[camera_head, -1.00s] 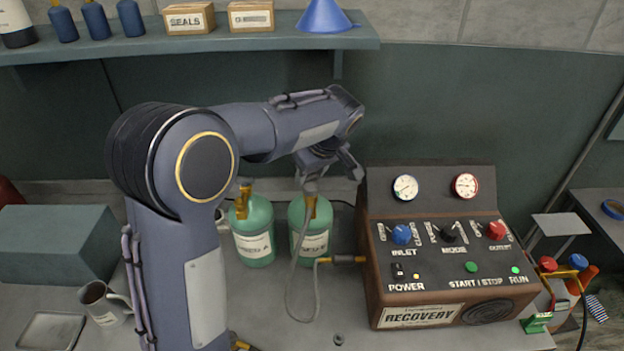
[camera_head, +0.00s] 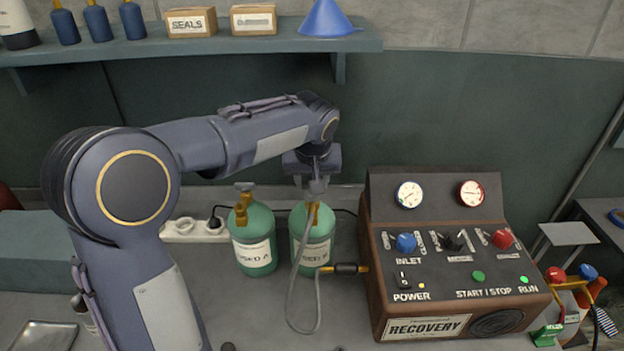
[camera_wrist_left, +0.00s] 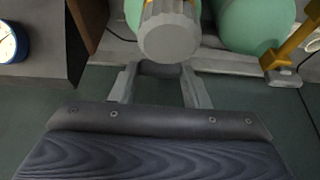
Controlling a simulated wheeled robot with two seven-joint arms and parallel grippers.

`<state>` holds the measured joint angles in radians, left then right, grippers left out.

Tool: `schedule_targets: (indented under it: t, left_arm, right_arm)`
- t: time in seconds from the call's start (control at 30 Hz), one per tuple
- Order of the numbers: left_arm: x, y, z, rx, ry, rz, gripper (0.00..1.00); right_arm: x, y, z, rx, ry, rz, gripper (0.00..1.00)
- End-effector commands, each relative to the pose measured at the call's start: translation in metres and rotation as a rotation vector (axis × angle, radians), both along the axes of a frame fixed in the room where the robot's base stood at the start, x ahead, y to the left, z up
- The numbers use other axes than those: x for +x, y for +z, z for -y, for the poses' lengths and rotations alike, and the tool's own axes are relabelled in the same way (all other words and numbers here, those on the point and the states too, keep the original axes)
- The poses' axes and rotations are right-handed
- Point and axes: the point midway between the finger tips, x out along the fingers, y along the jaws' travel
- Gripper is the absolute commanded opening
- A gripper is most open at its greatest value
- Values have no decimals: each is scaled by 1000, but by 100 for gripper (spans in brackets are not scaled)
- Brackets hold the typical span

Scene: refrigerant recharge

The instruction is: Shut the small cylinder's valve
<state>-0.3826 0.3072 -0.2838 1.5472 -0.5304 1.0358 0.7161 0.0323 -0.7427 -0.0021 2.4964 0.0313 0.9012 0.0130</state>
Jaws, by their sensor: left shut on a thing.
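Two small green cylinders stand side by side, the left one (camera_head: 254,254) labelled A and the right one (camera_head: 313,250) labelled B. Each has a brass valve on top; a grey hose (camera_head: 292,290) runs from the right cylinder's top. My left gripper (camera_head: 317,188) points down over the right cylinder and is shut on its grey valve knob. In the left wrist view the round knob (camera_wrist_left: 168,36) lies between the fingers (camera_wrist_left: 160,82), with green cylinder behind it. The grip hides part of the valve in the head view. My right gripper is out of view.
The brown recovery machine (camera_head: 428,328) stands close on the right, with the hose fitting (camera_head: 345,268) on its side. A power strip (camera_head: 194,230) lies behind the cylinders. A shelf (camera_head: 260,48) with bottles, boxes and a blue funnel (camera_head: 326,18) hangs above.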

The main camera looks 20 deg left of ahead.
Motion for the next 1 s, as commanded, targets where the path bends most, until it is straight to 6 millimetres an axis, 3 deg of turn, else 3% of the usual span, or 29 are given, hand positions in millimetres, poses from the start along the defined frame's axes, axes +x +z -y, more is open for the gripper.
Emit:
schedule_targets:
  t: [0.4, 0.43, 0.57, 0.87, 1.0]
  left_arm:
    - [1, 1, 0, 1, -9, 3, 19]
    - [0, 1, 0, 1, -9, 3, 44]
    - [0, 1, 0, 0, -8, 2, 61]
    - [0, 1, 0, 0, -8, 1, 64]
    - [-4, 13, 2, 0, -8, 4, 64]
  right_arm:
    - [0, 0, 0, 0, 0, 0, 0]
    - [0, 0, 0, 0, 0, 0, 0]
    - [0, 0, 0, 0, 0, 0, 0]
    - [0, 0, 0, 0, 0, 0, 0]
    - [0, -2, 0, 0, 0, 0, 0]
